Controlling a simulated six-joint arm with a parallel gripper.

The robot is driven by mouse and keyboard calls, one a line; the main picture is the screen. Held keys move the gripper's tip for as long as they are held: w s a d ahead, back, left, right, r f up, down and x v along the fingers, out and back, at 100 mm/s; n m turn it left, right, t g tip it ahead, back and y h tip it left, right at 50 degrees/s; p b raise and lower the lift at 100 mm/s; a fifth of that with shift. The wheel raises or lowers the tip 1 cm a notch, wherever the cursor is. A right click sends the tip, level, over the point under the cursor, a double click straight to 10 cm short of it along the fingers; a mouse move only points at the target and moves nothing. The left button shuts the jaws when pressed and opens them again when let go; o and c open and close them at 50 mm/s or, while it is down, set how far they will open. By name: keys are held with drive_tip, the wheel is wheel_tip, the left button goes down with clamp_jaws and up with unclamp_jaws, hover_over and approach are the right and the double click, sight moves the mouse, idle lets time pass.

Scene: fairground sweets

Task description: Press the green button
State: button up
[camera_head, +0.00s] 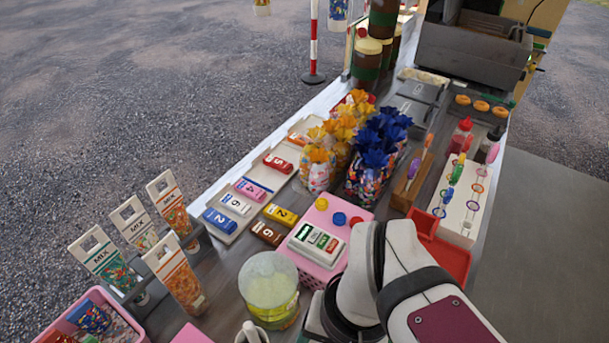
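A pink box (301,232) stands on the counter in the middle of the view. On its top I see a yellow button (321,204), a blue button (339,219) and a red button (356,221). A white panel (318,245) with green and red labels lies on the near part of the box. I cannot make out a separate green button; my arm covers the box's right side. My white and black arm rises at the lower right. My gripper does not show.
Small labelled boxes (281,214) lie left of the pink box. A clear tub (269,288) stands in front of it. Tall sweet bags with blue bows (377,146) stand behind. A red tray (440,250) is to the right, beside my arm. MIX packets (176,275) stand at left.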

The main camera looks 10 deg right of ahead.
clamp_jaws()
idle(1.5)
